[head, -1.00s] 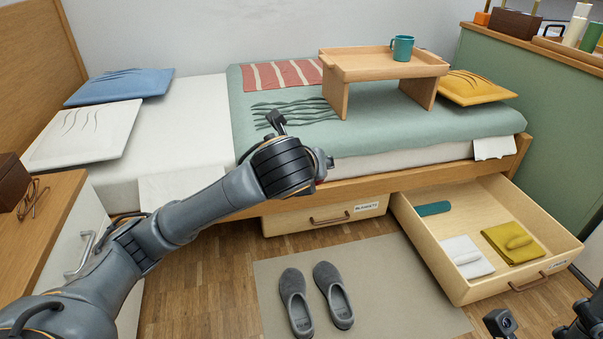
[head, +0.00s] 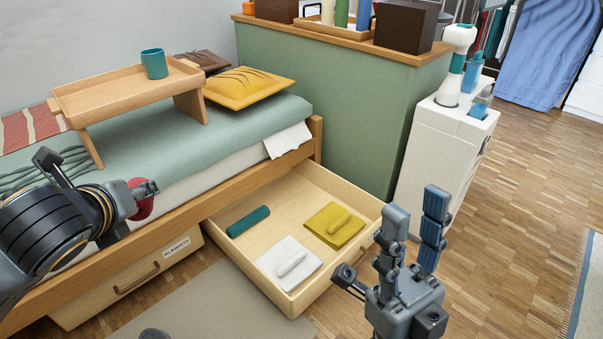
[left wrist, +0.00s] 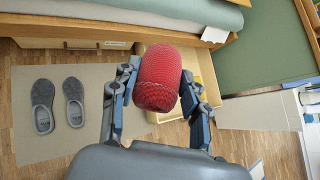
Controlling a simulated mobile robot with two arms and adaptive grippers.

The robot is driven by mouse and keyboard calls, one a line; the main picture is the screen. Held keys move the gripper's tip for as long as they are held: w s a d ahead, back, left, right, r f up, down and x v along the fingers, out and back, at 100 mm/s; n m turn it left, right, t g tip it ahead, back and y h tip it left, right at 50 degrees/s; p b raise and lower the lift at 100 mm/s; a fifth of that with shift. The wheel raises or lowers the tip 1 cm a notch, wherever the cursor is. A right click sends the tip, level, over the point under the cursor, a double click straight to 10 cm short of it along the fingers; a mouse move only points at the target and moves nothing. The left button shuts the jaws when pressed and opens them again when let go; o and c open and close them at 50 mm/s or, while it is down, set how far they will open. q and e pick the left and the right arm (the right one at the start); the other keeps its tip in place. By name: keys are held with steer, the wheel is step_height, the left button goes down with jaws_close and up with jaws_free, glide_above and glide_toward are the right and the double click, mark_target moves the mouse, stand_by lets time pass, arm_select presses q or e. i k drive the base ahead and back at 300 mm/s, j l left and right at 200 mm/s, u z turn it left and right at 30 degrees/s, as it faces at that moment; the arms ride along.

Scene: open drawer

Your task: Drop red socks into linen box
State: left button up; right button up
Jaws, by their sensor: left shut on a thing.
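The red socks are a rolled, knitted bundle (left wrist: 158,80) in the left wrist view, held between the fingers of my left gripper (left wrist: 160,95). In the head view only a red edge of the socks (head: 143,202) shows beside my left gripper (head: 130,197), left of the open drawer and in front of the bed. My right gripper (head: 388,245) is open and empty, in front of the drawer's right corner. No container in view is readably marked as the linen box.
The open drawer (head: 350,193) holds a teal roll (head: 248,221), a white folded cloth (head: 282,270) and a yellow one (head: 325,228). A closed drawer labelled BLANKETS (head: 110,291) is to its left. A white cabinet (head: 425,170) stands right of the green partition (head: 340,110). Slippers (left wrist: 42,105) lie on the mat.

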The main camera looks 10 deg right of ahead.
mark_target(291, 225)
steer(key=i+l, duration=0.2)
steer(key=l, duration=0.15)
steer(key=i+l+u, duration=0.1)
steer(key=l, duration=0.25)
steer(key=i+l, duration=0.5)
steer(key=l, duration=0.2)
steer(key=i+l+u, duration=0.1)
steer(key=l, duration=0.25)
steer(key=i+l, duration=0.45)
steer(key=l, duration=0.3)
steer(key=u, duration=0.05)
